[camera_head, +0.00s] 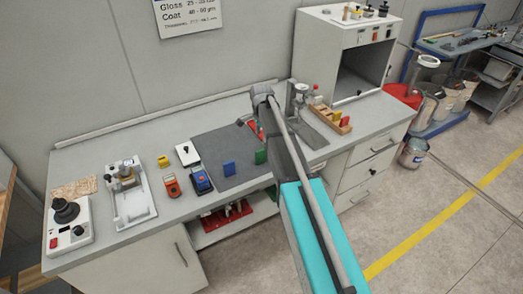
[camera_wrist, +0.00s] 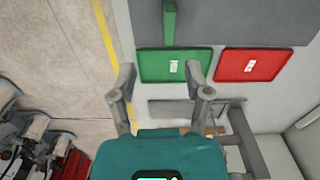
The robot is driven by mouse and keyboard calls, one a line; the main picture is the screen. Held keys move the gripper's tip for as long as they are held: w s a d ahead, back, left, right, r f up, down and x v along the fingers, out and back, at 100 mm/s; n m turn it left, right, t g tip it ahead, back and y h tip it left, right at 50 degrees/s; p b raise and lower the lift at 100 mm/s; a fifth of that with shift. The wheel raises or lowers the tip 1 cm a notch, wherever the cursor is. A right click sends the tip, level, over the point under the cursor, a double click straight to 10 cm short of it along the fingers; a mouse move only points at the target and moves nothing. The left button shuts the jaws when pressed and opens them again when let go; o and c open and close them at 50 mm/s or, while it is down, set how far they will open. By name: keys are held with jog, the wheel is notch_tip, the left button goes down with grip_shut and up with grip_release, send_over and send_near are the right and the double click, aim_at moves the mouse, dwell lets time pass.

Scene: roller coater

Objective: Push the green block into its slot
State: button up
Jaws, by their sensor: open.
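The green block (camera_head: 260,157) stands upright on a dark grey mat (camera_head: 213,149), at its right front part in the head view. In the wrist view the green block (camera_wrist: 169,22) shows at the top, beyond a flat green panel (camera_wrist: 150,66) with a white label. My gripper (camera_wrist: 161,78) is open and empty, with its fingers spread in front of the green panel and short of the block. In the head view my arm covers the area right of the block, and the gripper cannot be made out. I cannot pick out the slot with certainty.
A blue block (camera_head: 229,168) stands left of the green one. A red panel (camera_wrist: 254,65) lies right of the green panel. A wooden rack (camera_head: 343,129) with coloured pieces stands at the right of the bench. Instruments, including a red meter (camera_head: 172,186), crowd the left.

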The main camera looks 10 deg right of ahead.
aim_at(261, 150)
jog(key=shift+w+r+m, duration=0.35)
jog(key=shift+w+m, duration=0.05)
jog(key=shift+w, duration=0.3)
notch_tip(261, 150, down, 9)
jog(key=b, duration=0.8)
jog(key=shift+r, duration=0.2)
jog(key=shift+f+b, duration=0.1)
jog(key=shift+b, duration=0.25)
jog(key=shift+f+b, duration=2.5)
grip_shut()
